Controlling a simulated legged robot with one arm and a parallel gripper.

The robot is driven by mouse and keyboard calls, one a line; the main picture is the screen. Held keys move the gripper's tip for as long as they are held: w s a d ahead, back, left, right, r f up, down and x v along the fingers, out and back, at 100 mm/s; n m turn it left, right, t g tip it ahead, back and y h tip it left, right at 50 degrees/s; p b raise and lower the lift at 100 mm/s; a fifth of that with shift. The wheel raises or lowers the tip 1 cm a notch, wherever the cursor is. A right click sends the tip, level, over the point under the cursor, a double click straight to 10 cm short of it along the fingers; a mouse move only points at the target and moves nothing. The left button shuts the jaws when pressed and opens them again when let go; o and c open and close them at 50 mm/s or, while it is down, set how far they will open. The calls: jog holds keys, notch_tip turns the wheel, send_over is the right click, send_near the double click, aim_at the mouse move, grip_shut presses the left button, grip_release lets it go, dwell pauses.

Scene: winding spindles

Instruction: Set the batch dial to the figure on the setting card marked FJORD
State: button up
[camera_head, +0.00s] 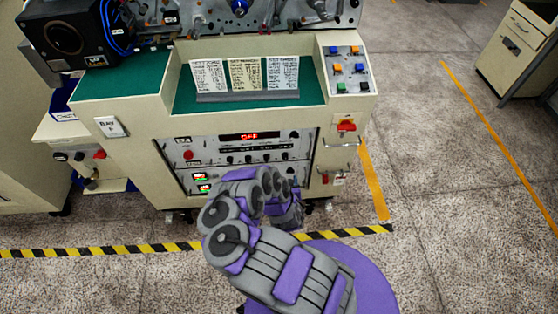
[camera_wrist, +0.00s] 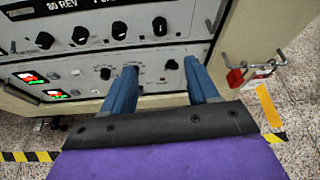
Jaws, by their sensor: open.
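Three printed setting cards stand in a grey holder on the green ledge: a left card (camera_head: 209,76), a middle card (camera_head: 245,73) and a right card (camera_head: 282,72). Their print is too small to read, so I cannot tell which is marked FJORD. Several black knobs (camera_head: 248,159) sit in a row on the front panel, and they also show in the wrist view (camera_wrist: 119,30). I cannot tell which is the batch dial. My gripper (camera_wrist: 163,76) is open and empty. Its blue fingers point at the lower panel, where a small dark knob (camera_wrist: 171,64) shows between them.
A red-lit display (camera_head: 250,136) is above the knobs. Colored push buttons (camera_head: 347,68) sit at the upper right of the console. A red padlock (camera_wrist: 236,77) hangs by a latch at the panel's right. Yellow-black floor tape (camera_head: 100,250) runs before the machine.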

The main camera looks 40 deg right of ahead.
aim_at(285, 159)
jog(key=b+x, duration=0.9)
jog(key=x, duration=0.8)
jog(key=shift+w+d+f, duration=0.1)
jog(key=shift+w+f, duration=0.05)
jog(key=c, duration=1)
